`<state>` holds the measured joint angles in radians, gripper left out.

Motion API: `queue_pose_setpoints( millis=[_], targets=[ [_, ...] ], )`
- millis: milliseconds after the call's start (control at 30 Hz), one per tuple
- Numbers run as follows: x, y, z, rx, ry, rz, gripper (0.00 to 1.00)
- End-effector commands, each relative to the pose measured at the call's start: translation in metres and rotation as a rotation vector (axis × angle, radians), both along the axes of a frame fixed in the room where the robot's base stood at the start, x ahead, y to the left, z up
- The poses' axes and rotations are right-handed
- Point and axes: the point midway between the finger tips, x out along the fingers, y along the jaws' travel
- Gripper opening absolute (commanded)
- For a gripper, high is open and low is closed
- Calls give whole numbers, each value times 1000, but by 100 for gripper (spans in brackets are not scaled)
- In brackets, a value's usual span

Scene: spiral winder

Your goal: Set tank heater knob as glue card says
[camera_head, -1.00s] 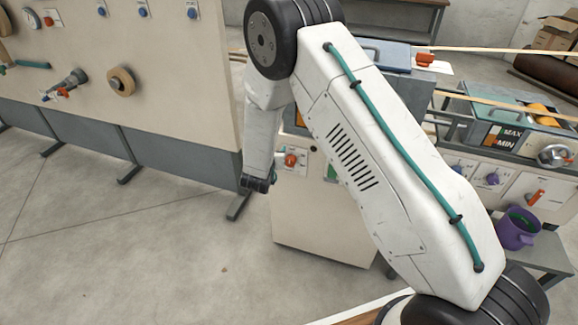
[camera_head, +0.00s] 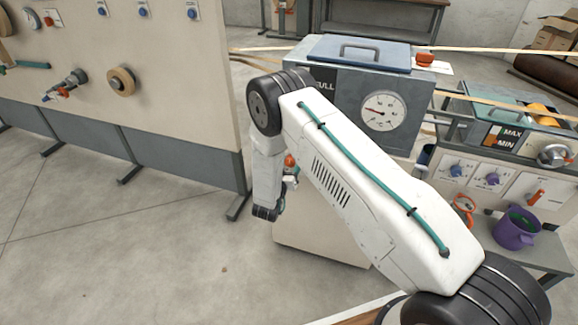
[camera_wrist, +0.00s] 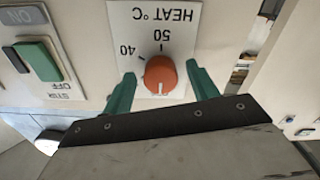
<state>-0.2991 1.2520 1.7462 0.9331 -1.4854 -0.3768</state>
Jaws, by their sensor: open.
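The orange-red heater knob (camera_wrist: 160,75) sits on a white plate (camera_wrist: 135,20) marked HEAT °C, with 40 and 50 showing upside down in the wrist view. In the head view the knob (camera_head: 290,160) shows small beside my arm, on the front of the grey tank unit (camera_head: 350,75). I cannot pick out a readable glue card in either view.
A green OFF switch (camera_wrist: 38,60) lies beside the heat plate. The tank has a round gauge (camera_head: 383,111) and a blue lid (camera_head: 360,53). A purple mug (camera_head: 515,230) stands at right. The pale panel (camera_head: 150,50) fills the left; floor below is clear.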

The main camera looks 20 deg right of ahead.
Motion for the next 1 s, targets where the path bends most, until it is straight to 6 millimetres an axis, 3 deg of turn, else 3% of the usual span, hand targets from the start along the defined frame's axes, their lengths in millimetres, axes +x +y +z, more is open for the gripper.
queue_pose_setpoints(
  millis=[333, 367, 500, 1000],
  targets=[
    [5, -4, 0, 0, 0, 1, 59],
    [5, -4, 0, 0, 0, 1, 53],
    [5, -3, 0, 0, 0, 1, 14],
    [6, -3, 0, 81, -59, 1, 14]
  ],
)
